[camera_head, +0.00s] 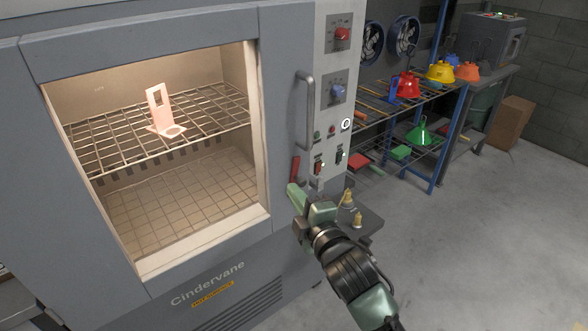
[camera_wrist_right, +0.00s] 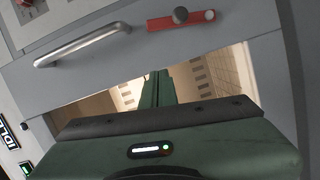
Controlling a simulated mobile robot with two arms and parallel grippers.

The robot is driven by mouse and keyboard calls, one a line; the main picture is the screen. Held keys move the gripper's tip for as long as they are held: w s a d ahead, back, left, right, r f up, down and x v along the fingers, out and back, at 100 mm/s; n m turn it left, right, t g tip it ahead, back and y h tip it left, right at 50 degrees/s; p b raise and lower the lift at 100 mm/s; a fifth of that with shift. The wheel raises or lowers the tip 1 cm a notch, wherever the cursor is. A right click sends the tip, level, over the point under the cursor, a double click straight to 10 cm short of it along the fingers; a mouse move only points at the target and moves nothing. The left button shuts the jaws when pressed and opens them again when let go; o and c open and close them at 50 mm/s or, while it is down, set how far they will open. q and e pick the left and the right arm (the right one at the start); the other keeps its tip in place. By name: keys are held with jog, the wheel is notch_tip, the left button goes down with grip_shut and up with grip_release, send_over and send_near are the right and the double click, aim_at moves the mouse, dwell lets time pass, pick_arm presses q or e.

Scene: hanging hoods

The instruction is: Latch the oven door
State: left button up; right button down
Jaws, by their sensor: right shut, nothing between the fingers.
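The grey oven door (camera_head: 285,60) has a large window and looks flush with the oven front, or nearly so. Its metal bar handle (camera_head: 304,110) stands upright on the right side. Below the handle is a red latch lever (camera_head: 295,168), roughly upright. In the right wrist view the lever (camera_wrist_right: 192,20) shows with a dark round knob, in line with the handle (camera_wrist_right: 82,44). My right gripper (camera_head: 295,193) is shut and empty, just below the lever; its green fingers (camera_wrist_right: 157,88) point at the door. I cannot tell whether they touch it. My left gripper is out of view.
A control panel (camera_head: 340,65) with knobs and switches is right of the door. Small brass-coloured pieces (camera_head: 357,220) stand on a ledge near my right wrist. A rack (camera_head: 437,150) holds coloured hoods. A pink bracket (camera_head: 160,112) sits inside the oven.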

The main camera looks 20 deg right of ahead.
jog(key=p, duration=0.1)
send_near(288, 161)
jog(key=w+a, duration=0.4)
jog(key=shift+w+a+r, duration=0.2)
jog(key=shift+r, duration=0.1)
jog(key=d, duration=0.1)
jog(key=w+d+p, duration=0.1)
jog(key=shift+w+d+f, duration=0.25)
jog(key=shift+d+f, duration=0.1)
jog(key=shift+d, duration=0.05)
jog(key=shift+w+d+f+p, duration=0.15)
jog(key=shift+d+p, duration=0.15)
jog(key=shift+d, duration=0.2)
